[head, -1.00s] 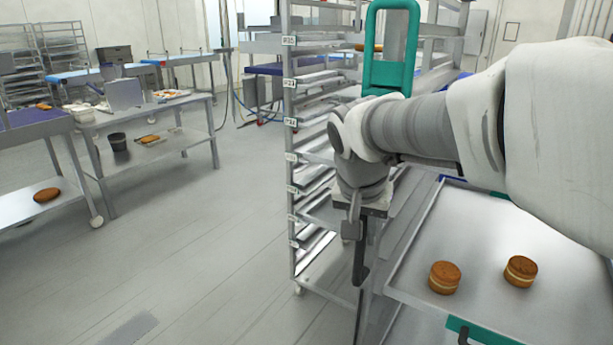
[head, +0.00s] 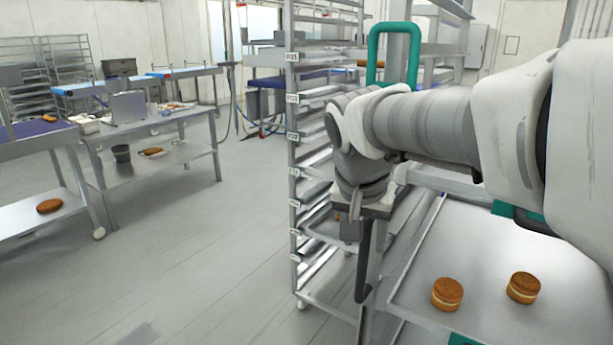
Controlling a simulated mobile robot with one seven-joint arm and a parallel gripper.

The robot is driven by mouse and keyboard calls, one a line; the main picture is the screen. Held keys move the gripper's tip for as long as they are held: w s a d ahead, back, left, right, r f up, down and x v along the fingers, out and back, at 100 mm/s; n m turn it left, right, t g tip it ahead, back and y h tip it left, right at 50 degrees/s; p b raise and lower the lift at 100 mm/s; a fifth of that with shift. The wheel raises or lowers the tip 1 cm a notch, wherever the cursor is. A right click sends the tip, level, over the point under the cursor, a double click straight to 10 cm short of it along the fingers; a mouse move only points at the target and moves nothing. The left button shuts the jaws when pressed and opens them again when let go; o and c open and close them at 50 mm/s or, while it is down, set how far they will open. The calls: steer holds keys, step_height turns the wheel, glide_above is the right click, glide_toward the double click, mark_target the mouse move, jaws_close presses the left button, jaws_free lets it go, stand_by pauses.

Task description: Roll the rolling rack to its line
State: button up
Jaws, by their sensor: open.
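The rolling rack (head: 293,160) is a tall metal frame with several tiers and small white labels on its near post. It stands upright on the floor in the middle, and a caster (head: 302,303) shows at its lower left corner. My gripper (head: 357,250) points down in front of the rack's right part. It is open with nothing seen between its fingers; the fingertips are partly hard to make out. My arm covers part of the rack's right side. A teal handle (head: 374,55) rises behind my arm; I cannot tell what it is fixed to. No clear floor line shows.
A metal tray (head: 480,250) with two filled rounds (head: 447,294) lies at the right front. Work tables (head: 150,130) with shelves stand at the left. Open grey floor (head: 200,270) lies left of the rack, with a darker patch (head: 138,335) at the bottom.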

steer(key=p+v, duration=0.2)
steer(key=v, duration=1.1)
steer(key=shift+s, duration=0.2)
steer(key=s+d+f+n+t+y+p, duration=0.1)
steer(key=s+d+f+n+p, duration=0.4)
steer(key=s+f, duration=0.3)
steer(key=s, duration=0.3)
steer(key=shift+d+f+t+y+p, duration=0.2)
steer(key=shift+f+t+y+p, duration=0.1)
steer(key=shift+f+y+p, duration=0.1)
steer(key=shift+c, duration=0.4)
